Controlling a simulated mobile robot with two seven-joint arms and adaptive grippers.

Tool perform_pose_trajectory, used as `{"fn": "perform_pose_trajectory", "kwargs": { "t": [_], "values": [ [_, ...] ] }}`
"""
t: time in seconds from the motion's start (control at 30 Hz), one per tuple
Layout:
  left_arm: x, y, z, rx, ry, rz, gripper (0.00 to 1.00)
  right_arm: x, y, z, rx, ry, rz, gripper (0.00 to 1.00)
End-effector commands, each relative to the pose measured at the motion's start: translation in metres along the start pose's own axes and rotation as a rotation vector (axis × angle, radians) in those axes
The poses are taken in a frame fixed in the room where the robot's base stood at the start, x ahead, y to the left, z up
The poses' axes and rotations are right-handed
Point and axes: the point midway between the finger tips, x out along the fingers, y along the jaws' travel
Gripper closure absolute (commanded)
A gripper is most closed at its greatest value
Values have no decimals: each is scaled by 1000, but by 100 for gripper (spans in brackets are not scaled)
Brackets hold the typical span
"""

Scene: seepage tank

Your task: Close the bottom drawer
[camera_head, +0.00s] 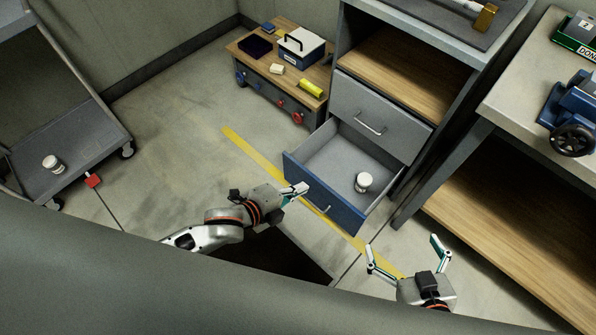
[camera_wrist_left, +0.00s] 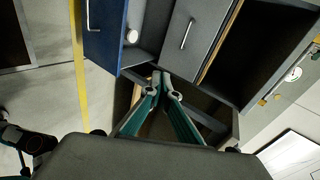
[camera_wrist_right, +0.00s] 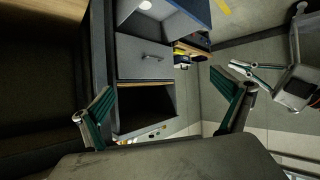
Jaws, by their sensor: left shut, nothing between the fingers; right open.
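The bottom drawer (camera_head: 300,178) is pulled out of the grey cabinet, with a blue front, a bar handle and a grey inside. A white jar (camera_head: 364,181) stands in it. The drawer's blue front also shows in the left wrist view (camera_wrist_left: 104,36), with the jar (camera_wrist_left: 132,36). The drawer is partly seen at the top of the right wrist view (camera_wrist_right: 180,14). My left gripper (camera_head: 300,188) is shut and empty, beside the upper left part of the blue front; contact cannot be told. My right gripper (camera_head: 408,254) is open and empty, in front of the drawer, to its lower right.
The upper drawer (camera_head: 375,112) is shut, below an open wooden shelf. A low wooden unit (camera_head: 262,75) with a toolbox (camera_head: 300,48) stands behind left. A workbench (camera_head: 515,105) with a blue vise stands at right. A cart (camera_head: 75,150) is at left.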

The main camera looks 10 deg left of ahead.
Motion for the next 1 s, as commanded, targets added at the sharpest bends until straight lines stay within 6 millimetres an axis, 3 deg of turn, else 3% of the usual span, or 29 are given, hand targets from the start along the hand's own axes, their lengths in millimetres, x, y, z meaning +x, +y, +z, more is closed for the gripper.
{"fn": "perform_pose_trajectory", "kwargs": {
  "t": [0.03, 0.2, 0.5, 0.7, 0.87, 1.0],
  "values": [
    [16, 20, 7, 140, 15, 28, 100, 4, -5, 15, 6, -14, -8, 0],
    [49, 52, 35, 631, 57, 86, 100, 10, -11, 24, 13, -15, -18, 0],
    [84, 115, 118, 1381, 127, 216, 100, 16, -19, 38, 28, -26, -35, 0],
    [89, 126, 150, 1600, 149, 256, 100, 18, -20, 36, 31, -21, -38, 0],
    [98, 128, 154, 1626, 151, 260, 100, 18, -22, 34, 40, -13, -42, 0],
    [118, 138, 153, 1619, 156, 262, 100, 20, -29, 36, 66, -9, -52, 0]
  ]
}}
